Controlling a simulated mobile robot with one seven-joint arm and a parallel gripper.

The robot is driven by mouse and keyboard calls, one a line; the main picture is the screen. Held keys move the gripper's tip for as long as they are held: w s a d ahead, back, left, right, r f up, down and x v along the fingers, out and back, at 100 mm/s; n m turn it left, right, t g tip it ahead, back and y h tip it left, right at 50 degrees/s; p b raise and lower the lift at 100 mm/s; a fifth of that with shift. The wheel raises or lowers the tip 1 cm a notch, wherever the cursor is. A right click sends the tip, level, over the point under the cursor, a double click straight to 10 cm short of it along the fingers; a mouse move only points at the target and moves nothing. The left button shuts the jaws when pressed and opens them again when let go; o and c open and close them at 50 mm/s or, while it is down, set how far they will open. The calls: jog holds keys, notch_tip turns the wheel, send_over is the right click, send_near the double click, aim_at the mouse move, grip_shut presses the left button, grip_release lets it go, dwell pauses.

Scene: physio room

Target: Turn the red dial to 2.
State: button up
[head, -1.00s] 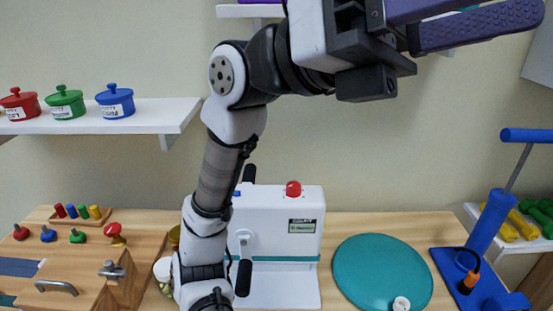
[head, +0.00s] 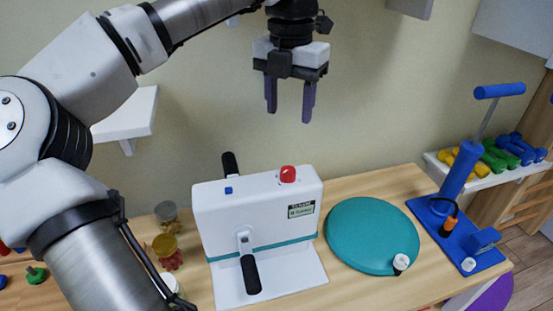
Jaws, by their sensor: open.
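The machine has a small blue button (head: 229,190), a little display (head: 301,209) with unreadable text, and crank handles with black grips at the front and back. My gripper (head: 289,112) is open and empty, fingers pointing down. In the picture it is above the red dial, apart from it. Nothing hides the dial.
A teal disc (head: 365,232) with a white-topped item on its edge lies right of the machine. A blue stand (head: 452,190) is farther right. Jars (head: 165,244) stand left of the machine. Dumbbells (head: 495,155) rest on a shelf at right.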

aim_at(287, 169)
notch_tip(287, 169, down, 14)
jog(key=p, duration=0.3)
jog(key=shift+r, duration=0.1)
jog(key=c, duration=1)
jog(key=shift+m+b, duration=0.4)
jog(key=m+b, duration=0.2)
jog(key=m, duration=0.1)
jog(key=shift+m, duration=0.4)
jog(key=m+b, duration=0.2)
jog(key=m, duration=0.2)
jog(key=shift+w+m+b, duration=0.1)
jog(key=shift+m+b, duration=0.35)
jog(key=shift+m, duration=1.15)
jog(key=shift+r, duration=0.1)
